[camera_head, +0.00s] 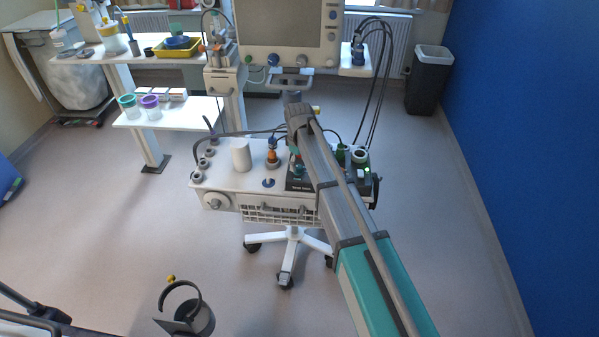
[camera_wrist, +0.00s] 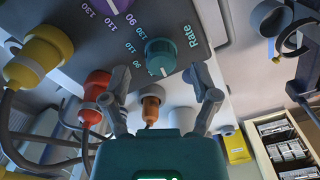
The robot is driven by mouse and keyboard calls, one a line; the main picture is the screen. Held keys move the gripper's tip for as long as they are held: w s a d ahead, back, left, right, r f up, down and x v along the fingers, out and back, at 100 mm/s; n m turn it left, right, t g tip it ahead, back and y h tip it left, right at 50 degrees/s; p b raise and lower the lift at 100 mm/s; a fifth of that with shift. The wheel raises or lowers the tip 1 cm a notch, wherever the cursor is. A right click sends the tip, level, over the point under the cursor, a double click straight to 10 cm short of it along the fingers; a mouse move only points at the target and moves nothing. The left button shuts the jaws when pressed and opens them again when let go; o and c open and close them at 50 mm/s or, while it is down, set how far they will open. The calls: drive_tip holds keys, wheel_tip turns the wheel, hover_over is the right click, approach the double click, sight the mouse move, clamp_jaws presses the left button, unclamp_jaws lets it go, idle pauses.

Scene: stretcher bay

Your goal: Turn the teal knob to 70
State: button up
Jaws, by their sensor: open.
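The teal knob (camera_wrist: 160,57) sits on a dark grey panel beside the word "Rate" in the wrist view. A pale mark shows near its lower edge. Printed numbers 130, 110 and 90 run down its left side; no 70 can be read. My gripper (camera_wrist: 160,84) is open, with one finger at lower left and one at lower right of the knob. The fingers look apart from the knob, and nothing is between them. In the head view my arm reaches over the white cart (camera_head: 238,184); the gripper and knob cannot be made out clearly there.
A purple knob (camera_wrist: 118,4) is on the same panel. Yellow (camera_wrist: 40,55), red (camera_wrist: 95,88) and orange (camera_wrist: 151,103) connectors with cables crowd the near side. A monitor (camera_head: 290,22) stands behind the cart. Open floor (camera_head: 110,235) lies to the left.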

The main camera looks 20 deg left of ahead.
drive_tip(key=shift+f+b, duration=0.8)
drive_tip(key=shift+f, duration=0.3)
drive_tip(key=c, duration=1)
drive_tip(key=shift+d, duration=0.2)
clamp_jaws()
drive_tip(key=shift+a, duration=0.15)
